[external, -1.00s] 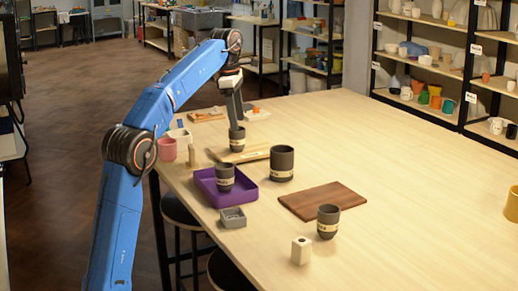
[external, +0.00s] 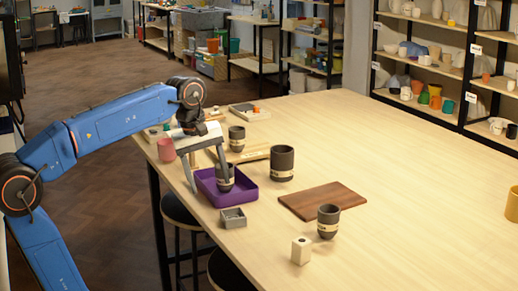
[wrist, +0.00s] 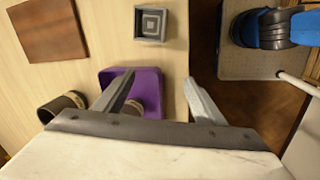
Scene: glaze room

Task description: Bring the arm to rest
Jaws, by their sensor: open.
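My gripper (external: 206,185) is open and empty, fingers pointing down at the left side of the purple tray (external: 247,194). In the wrist view the open fingers (wrist: 161,77) span part of the purple tray (wrist: 150,80), the left finger overlapping it. A dark cup with a pale band (external: 225,184) stands in the tray, partly hidden by a finger. Another dark cup (external: 236,144) stands behind, by a wooden board (external: 255,154). My arm reaches in from the left, bent at the elbow.
A larger dark cup (external: 282,165), brown board (external: 322,201), another dark cup (external: 328,225), white block (external: 301,251) and grey square dish (external: 233,217) are on the table. A pink cup (external: 166,150) is near its left edge. The table's right half is mostly clear.

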